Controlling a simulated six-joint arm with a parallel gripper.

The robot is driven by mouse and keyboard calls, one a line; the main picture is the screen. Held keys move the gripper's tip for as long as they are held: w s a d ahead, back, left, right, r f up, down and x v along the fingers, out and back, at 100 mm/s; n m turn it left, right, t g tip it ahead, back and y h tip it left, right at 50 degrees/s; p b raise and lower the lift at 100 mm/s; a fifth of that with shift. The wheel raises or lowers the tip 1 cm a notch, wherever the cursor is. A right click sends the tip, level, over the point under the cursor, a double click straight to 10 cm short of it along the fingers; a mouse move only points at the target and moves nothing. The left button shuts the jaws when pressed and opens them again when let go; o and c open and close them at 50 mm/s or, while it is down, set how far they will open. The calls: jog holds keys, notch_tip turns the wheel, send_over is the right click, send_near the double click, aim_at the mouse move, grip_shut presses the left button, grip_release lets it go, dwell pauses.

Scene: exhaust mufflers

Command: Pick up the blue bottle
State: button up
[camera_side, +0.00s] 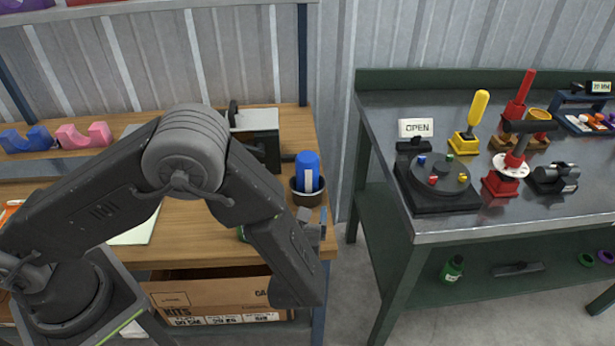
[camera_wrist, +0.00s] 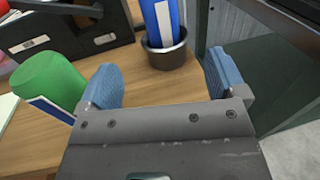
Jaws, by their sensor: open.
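The blue bottle (camera_side: 307,172) stands upright in a dark round cup (camera_side: 309,194) near the right edge of the wooden bench, with a white label on its side. In the wrist view the bottle (camera_wrist: 161,18) and the cup (camera_wrist: 166,52) are beyond my fingertips, and the bottle's top is cut off by the frame. My gripper (camera_wrist: 162,82) is open, with its blue fingers apart and nothing between them. In the side view my gripper (camera_side: 314,228) is low at the bench's right edge, on the near side of the cup, partly hidden by my arm.
A green cylinder (camera_wrist: 48,82) stands close by my left finger. A black box (camera_wrist: 76,33) stands behind it. The wooden bench (camera_side: 180,222) ends just right of the cup. A metal table (camera_side: 450,222) with several tools stands across a gap.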

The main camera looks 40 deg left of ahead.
aim_at(306, 183)
notch_tip(306, 183, down, 2)
jog(key=shift+w+a+f, duration=0.1)
jog(key=x, duration=1.3)
jog(key=shift+w+a, duration=0.2)
jog(key=shift+w, duration=0.05)
jog(key=shift+c, duration=0.4)
